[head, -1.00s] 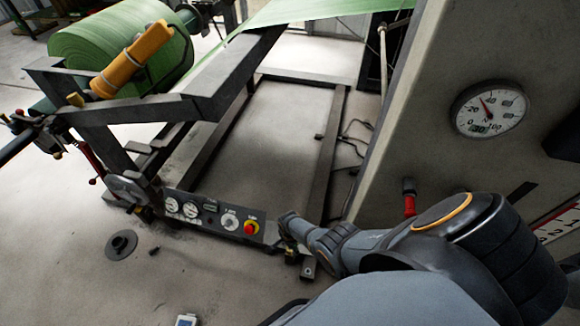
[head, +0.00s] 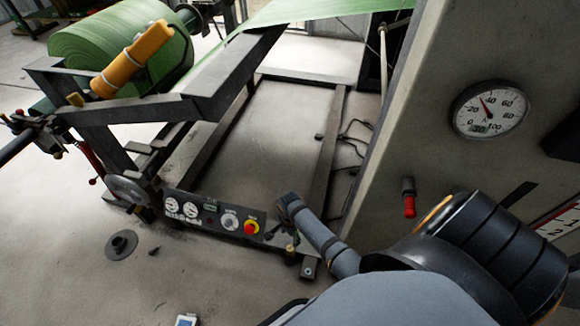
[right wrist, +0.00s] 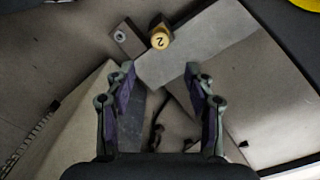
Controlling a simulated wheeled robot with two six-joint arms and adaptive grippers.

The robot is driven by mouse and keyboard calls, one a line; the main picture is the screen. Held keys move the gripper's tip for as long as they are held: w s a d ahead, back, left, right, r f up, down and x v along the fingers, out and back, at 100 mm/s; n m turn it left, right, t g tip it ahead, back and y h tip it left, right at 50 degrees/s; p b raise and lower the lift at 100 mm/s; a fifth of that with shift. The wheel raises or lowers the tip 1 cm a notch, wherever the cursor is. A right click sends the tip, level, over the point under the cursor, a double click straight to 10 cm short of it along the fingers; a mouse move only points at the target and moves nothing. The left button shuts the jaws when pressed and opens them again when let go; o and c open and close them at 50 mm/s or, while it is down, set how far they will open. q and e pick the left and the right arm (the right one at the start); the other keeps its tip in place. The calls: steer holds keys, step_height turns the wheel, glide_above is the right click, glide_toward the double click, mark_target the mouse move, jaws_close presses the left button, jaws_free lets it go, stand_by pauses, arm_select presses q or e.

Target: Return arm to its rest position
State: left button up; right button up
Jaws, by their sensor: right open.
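My right arm comes in from the lower right of the head view. Its far end, with my right gripper (head: 288,206), is by the right end of the control panel, small and partly turned away. In the right wrist view the right gripper (right wrist: 160,78) shows two fingers spread apart with nothing held between them. Beyond the fingers are a grey metal bar (right wrist: 205,45) and a brass knob marked 2 (right wrist: 160,38), apart from the fingers as far as I can see. My left gripper is not in view.
The control panel (head: 198,217) has dials and a red stop button (head: 250,227) close to my right gripper. A green roll (head: 125,45) sits on a dark frame (head: 120,112). A grey cabinet with a gauge (head: 490,108) and a red-tipped handle (head: 409,205) stands close to my right arm.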

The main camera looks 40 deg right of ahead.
stand_by(0.5)
steer(key=s+a+r+n+t+p, duration=0.1)
steer(key=s+a+r+n+t, duration=0.25)
steer(key=s+r+n, duration=1.2)
arm_select(q)
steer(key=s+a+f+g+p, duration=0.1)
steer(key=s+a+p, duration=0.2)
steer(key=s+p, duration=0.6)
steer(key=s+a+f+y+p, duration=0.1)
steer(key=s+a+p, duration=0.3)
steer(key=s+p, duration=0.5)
steer(key=p, duration=1.1)
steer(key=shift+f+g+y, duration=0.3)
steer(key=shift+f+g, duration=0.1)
arm_select(e)
steer(key=s+d+f+n+g, duration=0.1)
steer(key=s+d+f, duration=0.1)
steer(key=s, duration=0.5)
steer(key=s+d+f+n+g, duration=0.1)
steer(key=s+d+f, duration=0.2)
steer(key=s, duration=0.4)
steer(key=shift+s+d+f+h, duration=0.15)
steer(key=shift+d+f+h, duration=0.25)
steer(key=shift+d, duration=0.45)
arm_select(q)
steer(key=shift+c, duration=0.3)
arm_select(e)
steer(key=shift+c, duration=0.3)
